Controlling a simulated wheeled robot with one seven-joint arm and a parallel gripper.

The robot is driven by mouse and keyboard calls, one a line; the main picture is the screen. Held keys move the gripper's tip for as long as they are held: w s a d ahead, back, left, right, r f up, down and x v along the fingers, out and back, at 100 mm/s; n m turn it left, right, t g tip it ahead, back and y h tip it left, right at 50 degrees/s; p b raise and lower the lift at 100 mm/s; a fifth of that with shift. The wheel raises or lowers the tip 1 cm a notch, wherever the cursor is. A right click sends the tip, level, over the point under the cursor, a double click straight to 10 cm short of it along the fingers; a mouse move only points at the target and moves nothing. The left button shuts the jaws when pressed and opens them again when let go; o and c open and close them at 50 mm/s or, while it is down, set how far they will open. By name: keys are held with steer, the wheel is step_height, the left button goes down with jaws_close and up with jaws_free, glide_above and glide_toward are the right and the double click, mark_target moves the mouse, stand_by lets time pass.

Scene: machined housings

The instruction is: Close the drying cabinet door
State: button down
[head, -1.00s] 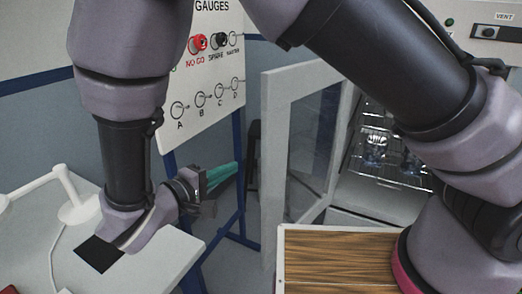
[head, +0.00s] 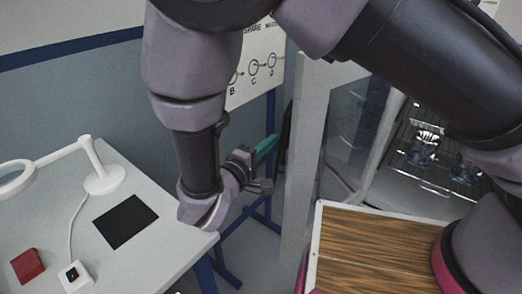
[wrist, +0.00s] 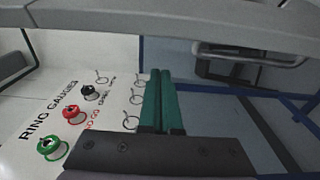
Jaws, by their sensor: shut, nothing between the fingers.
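The drying cabinet door (head: 304,160) stands open in the head view, a pale frame around a glass pane, seen at a steep angle. Behind it the cabinet's wire racks (head: 428,150) show. My gripper (head: 266,146), with green fingers, is just left of the door's outer edge in the picture; whether it touches the door I cannot tell. In the wrist view my gripper (wrist: 160,75) has its fingers together with nothing between them. A pale grey band, possibly the door frame, crosses the top there, with a bar-shaped handle (wrist: 245,54) below it.
A white table (head: 150,245) with a magnifier lamp (head: 103,178), black pad (head: 125,221) and red block (head: 28,266) is at left. The gauge board (head: 258,65) on blue legs stands behind my gripper. A wood-topped surface (head: 370,250) is in front of the cabinet.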

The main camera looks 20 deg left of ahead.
steer(key=shift+s+d, duration=0.2)
steer(key=shift+d, duration=0.75)
steer(key=shift+s+d, duration=0.15)
steer(key=shift+d, duration=0.75)
steer(key=shift+s+d, duration=0.1)
